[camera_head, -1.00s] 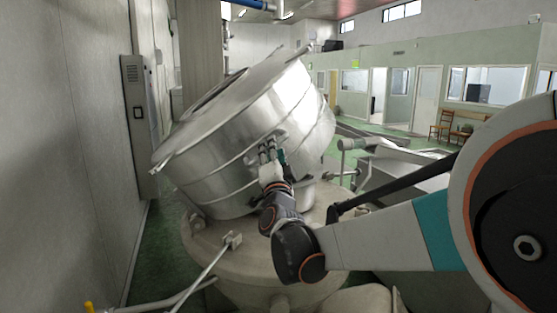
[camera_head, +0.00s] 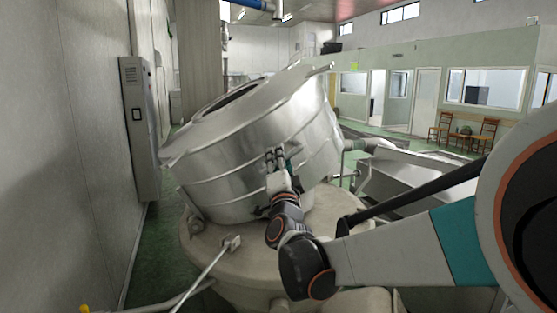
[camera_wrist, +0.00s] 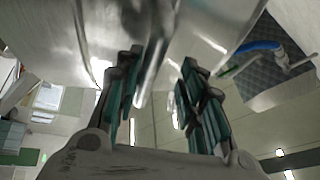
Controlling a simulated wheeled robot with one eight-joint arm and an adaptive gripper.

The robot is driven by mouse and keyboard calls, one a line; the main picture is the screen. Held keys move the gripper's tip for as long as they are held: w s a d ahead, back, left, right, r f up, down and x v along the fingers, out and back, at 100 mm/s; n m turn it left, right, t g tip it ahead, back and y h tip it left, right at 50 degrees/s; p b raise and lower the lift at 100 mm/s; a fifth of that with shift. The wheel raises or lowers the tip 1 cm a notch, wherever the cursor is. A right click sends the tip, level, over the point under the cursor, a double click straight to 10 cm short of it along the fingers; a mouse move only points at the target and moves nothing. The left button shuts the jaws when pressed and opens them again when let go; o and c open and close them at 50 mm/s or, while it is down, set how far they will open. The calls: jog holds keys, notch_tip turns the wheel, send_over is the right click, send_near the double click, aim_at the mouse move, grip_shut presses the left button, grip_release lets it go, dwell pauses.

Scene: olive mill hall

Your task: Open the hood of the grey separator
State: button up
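The grey separator's hood (camera_head: 235,165) is a large shiny metal drum with ribs, tilted on a beige round base (camera_head: 205,250). Its left side hangs lower and its right side is raised. My gripper (camera_head: 277,160) is at the front of the hood, by a small handle on its wall. In the wrist view my gripper (camera_wrist: 160,90) has its two teal-padded fingers apart, with a shiny metal bar (camera_wrist: 154,70) between them. The bar is close to the left finger, and a gap shows beside the right finger. Contact is hard to tell.
A pale wall and a grey cabinet (camera_head: 140,130) stand close on the left. A thin rod (camera_head: 203,278) rises to a bracket on the base. Metal troughs (camera_head: 410,180) lie to the right, behind my arm. Green floor is open farther back.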

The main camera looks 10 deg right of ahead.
jog(key=b+v, duration=0.2)
jog(key=v, duration=1.2)
dwell(1.0)
dwell(0.4)
